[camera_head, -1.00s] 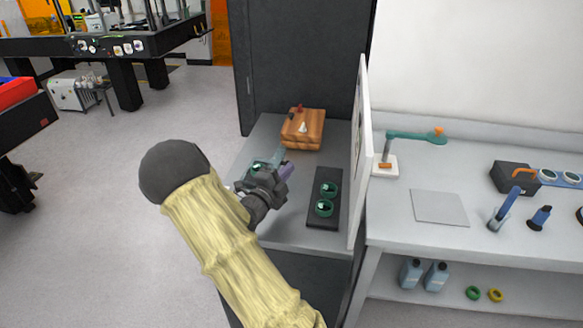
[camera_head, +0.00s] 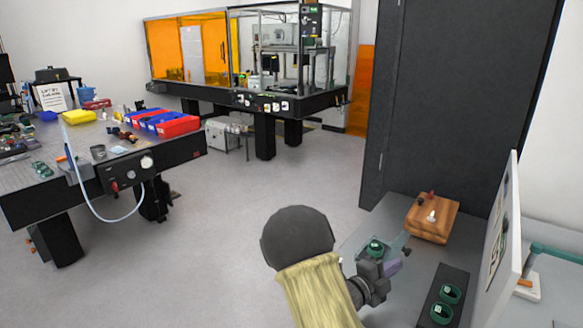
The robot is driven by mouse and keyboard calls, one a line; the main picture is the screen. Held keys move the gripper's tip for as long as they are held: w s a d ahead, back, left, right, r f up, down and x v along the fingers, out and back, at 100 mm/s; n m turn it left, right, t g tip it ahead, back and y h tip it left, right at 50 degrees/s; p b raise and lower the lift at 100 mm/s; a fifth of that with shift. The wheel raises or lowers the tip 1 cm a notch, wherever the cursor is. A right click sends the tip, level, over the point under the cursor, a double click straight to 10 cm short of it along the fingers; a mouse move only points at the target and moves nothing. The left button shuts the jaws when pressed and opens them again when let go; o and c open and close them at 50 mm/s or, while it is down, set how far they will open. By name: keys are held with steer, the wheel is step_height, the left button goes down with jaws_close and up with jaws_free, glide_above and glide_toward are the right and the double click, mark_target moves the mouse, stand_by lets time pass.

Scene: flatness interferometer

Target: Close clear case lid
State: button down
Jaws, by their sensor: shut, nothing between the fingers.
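A clear case (camera_head: 393,241) sits on the grey bench at the lower right, just beyond my gripper, with a dark green round part (camera_head: 375,247) in or behind its see-through panels. My gripper (camera_head: 392,268) is shut and empty, close to the near side of the case. The gripper hides part of the case. I cannot tell whether they touch, nor the lid's exact angle.
A wooden box (camera_head: 433,220) with small pieces on top stands behind the case. A dark tray (camera_head: 453,278) with two green rings lies to the right, beside a white upright panel (camera_head: 508,230). A tall black cabinet (camera_head: 455,100) rises behind. Open floor (camera_head: 240,215) lies left.

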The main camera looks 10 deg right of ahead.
steer(key=a+n+y+p, duration=0.1)
steer(key=n+y, duration=0.1)
steer(key=a+n+y, duration=0.2)
steer(key=n+y, duration=0.1)
steer(key=w+a+n+y+p, duration=0.1)
steer(key=a+n+y, duration=0.1)
steer(key=shift+f+n+t+y+p, duration=0.3)
steer(key=shift+f+t+y+p, duration=0.05)
steer(key=shift+f+t+y, duration=0.05)
steer(key=s+a+r+n+g+y+p, duration=0.1)
steer(key=s+a+r+n+g+y, duration=0.1)
steer(key=s+n, duration=0.4)
steer(key=s+a+r+n+g+y+p, duration=0.2)
steer(key=s+a+n+y, duration=0.1)
steer(key=s+a+n, duration=0.3)
steer(key=s+a+r+n+g+y+p, duration=0.2)
steer(key=s+a+n+y, duration=0.1)
steer(key=s+n, duration=0.4)
steer(key=shift+s+a+r+n+g+y, duration=0.3)
steer(key=shift+s+a+n, duration=0.15)
steer(key=shift+s, duration=0.3)
steer(key=c, duration=1.3)
jaws_free()
steer(key=shift+c, duration=0.5)
steer(key=shift+w, duration=0.1)
